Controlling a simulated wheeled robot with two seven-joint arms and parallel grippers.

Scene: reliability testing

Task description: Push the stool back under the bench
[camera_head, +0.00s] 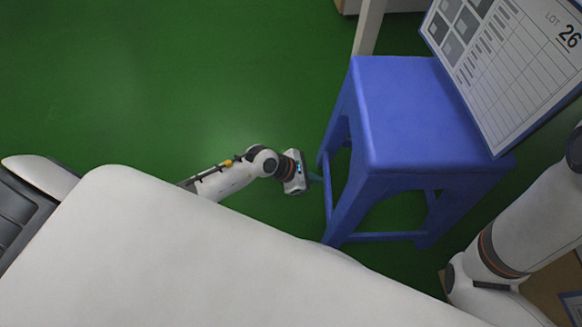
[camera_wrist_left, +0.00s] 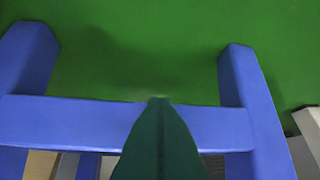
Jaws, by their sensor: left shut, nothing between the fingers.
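The blue stool (camera_head: 415,115) stands upright on the green floor at the right of the head view. Its near legs and a low crossbar face my left gripper (camera_head: 316,178). The gripper is shut and empty, low beside the stool's left side, at or very close to the rail. In the left wrist view, the shut fingers (camera_wrist_left: 160,102) point at the stool's blue crossbar (camera_wrist_left: 70,122), between two legs; contact cannot be told. A pale leg (camera_head: 368,28) at the top may belong to the bench, whose top is not clearly seen. My right gripper is out of view.
A tilted white board (camera_head: 510,65) marked LOT 26 overlaps the stool seat's right side in the head view. A brown surface (camera_head: 553,288) shows at the lower right by my right arm. The green floor (camera_head: 180,80) left of the stool is clear.

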